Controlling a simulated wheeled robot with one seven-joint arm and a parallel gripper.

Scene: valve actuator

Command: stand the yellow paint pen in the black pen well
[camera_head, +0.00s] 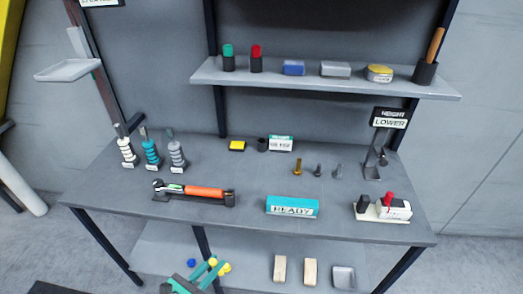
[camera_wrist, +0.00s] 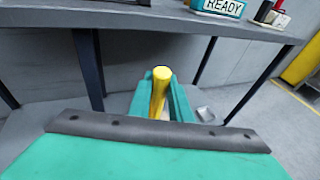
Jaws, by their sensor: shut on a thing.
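The yellow paint pen (camera_wrist: 160,92) is held between the teal fingers of my gripper (camera_wrist: 162,98) in the wrist view, its rounded end showing. In the head view my gripper (camera_head: 213,271) is low at the front, below the tabletop's front edge, with yellow showing at its fingers. A small black open cylinder (camera_head: 262,144), which looks like the black pen well, stands at the back of the tabletop beside a white and teal label block. It is empty as far as I can see, and my gripper is well apart from it.
The grey tabletop (camera_head: 330,228) carries an orange-handled tool (camera_head: 205,191), a READY block (camera_head: 292,207), several small bolts and a red-topped device (camera_head: 392,207). A shelf (camera_head: 300,82) overhangs the back. A lower shelf holds two wooden blocks (camera_head: 310,271) and a tray (camera_head: 343,277).

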